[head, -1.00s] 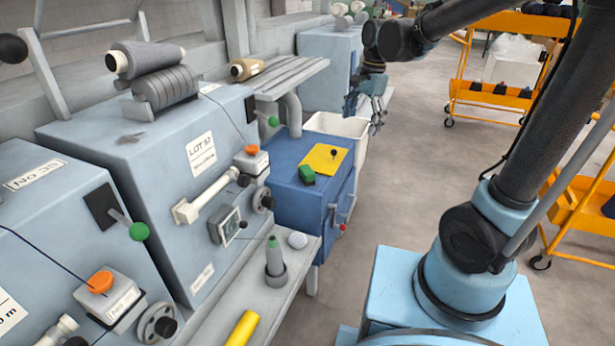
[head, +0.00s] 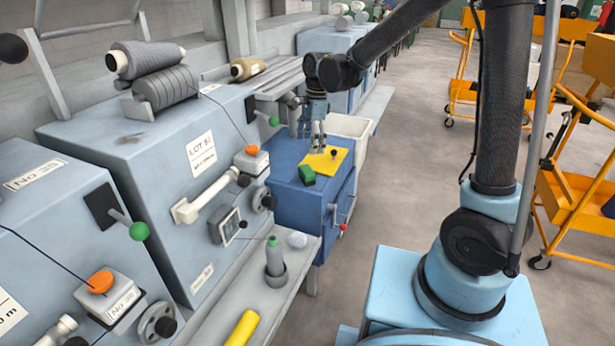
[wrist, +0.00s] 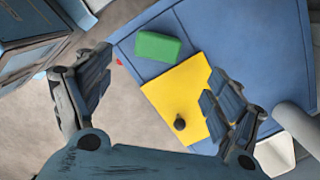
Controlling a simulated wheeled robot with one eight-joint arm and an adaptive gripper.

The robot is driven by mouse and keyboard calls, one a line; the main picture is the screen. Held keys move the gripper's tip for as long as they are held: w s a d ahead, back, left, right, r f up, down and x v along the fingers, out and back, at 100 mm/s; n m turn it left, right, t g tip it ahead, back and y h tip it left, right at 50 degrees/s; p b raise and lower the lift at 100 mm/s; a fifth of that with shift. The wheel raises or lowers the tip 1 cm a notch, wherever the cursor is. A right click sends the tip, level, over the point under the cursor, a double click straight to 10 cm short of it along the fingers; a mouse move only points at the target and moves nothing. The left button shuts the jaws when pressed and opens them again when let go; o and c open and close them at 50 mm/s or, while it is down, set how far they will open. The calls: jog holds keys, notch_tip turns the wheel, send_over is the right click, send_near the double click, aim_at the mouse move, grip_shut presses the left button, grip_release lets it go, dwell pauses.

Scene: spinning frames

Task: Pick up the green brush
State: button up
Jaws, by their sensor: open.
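The green brush (head: 307,174) lies on top of the blue cabinet (head: 290,186), beside the left edge of a yellow sheet (head: 335,157). In the wrist view the green brush (wrist: 157,47) shows as a green block on the blue top, beyond the fingertips and roughly between them. My gripper (head: 318,148) points down above the back part of the yellow sheet, behind the brush in the head view. My gripper (wrist: 155,85) is open and empty, its two fingers wide apart. The brush's underside is hidden.
A small dark knobbed object (wrist: 180,123) stands on the yellow sheet near my right finger. A white bin (head: 345,128) stands behind the cabinet. Blue-grey machines (head: 150,150) stand to the left. Open floor lies to the right of the cabinet.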

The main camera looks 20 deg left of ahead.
aim_at(307, 169)
jog(key=shift+s+a+f, duration=0.15)
jog(key=shift+s+f, duration=0.05)
jog(key=shift+f, duration=1.6)
jog(key=shift+s+a+f, duration=0.1)
jog(key=shift+s+f, duration=0.05)
jog(key=shift+f, duration=1.65)
jog(key=shift+s+a+f, duration=0.15)
jog(key=shift+s+f, duration=0.05)
jog(key=shift+f, duration=1.6)
jog(key=c, duration=1.2)
jog(key=shift+c, duration=0.2)
notch_tip(307, 169, up, 10)
